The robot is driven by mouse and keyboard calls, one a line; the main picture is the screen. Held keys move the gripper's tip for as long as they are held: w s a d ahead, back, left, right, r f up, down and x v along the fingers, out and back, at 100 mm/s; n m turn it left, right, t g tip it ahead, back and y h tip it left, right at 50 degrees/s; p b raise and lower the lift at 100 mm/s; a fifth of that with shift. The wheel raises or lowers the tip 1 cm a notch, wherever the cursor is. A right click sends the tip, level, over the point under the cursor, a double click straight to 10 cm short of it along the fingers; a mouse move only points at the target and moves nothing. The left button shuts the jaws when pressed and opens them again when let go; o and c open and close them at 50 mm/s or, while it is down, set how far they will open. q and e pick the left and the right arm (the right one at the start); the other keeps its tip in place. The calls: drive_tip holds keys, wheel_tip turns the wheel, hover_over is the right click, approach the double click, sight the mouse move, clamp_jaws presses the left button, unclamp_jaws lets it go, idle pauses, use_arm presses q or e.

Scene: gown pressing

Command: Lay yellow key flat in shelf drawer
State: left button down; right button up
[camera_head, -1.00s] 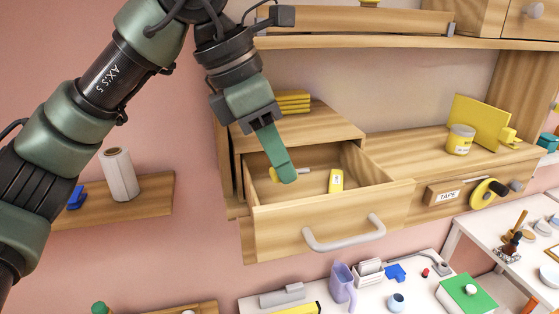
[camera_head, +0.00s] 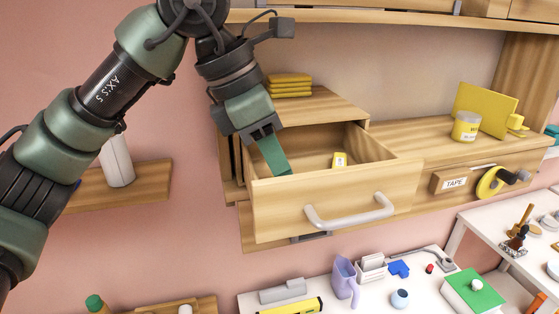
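The shelf drawer (camera_head: 285,207) is pulled open, with its grey handle facing me. My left gripper (camera_head: 277,168) points down into the left part of the drawer. Its green fingers overlap in this view and their ends drop behind the drawer's front panel. The yellow key is not visible now; the front panel and the fingers cover that part of the drawer. Whether the fingers are open or shut on it cannot be seen. My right gripper is out of view.
Yellow stacked pieces (camera_head: 289,86) sit on the cabinet above the drawer. A yellow can (camera_head: 465,126) and a yellow board (camera_head: 484,111) stand on the shelf at right. A tape roll (camera_head: 491,183) hangs beside the TAPE label.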

use_arm(q)
drive_tip(key=shift+f, duration=0.75)
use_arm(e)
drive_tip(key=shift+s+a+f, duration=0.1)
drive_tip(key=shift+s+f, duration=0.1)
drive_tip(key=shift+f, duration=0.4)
use_arm(q)
drive_tip(key=shift+f+b, duration=0.1)
drive_tip(key=shift+b, duration=0.25)
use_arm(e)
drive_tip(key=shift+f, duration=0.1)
use_arm(q)
drive_tip(key=shift+f+b, duration=0.45)
drive_tip(key=shift+f, duration=0.05)
drive_tip(key=shift+r, duration=0.1)
drive_tip(key=c, duration=1.1)
unclamp_jaws()
drive_tip(key=shift+o, duration=0.2)
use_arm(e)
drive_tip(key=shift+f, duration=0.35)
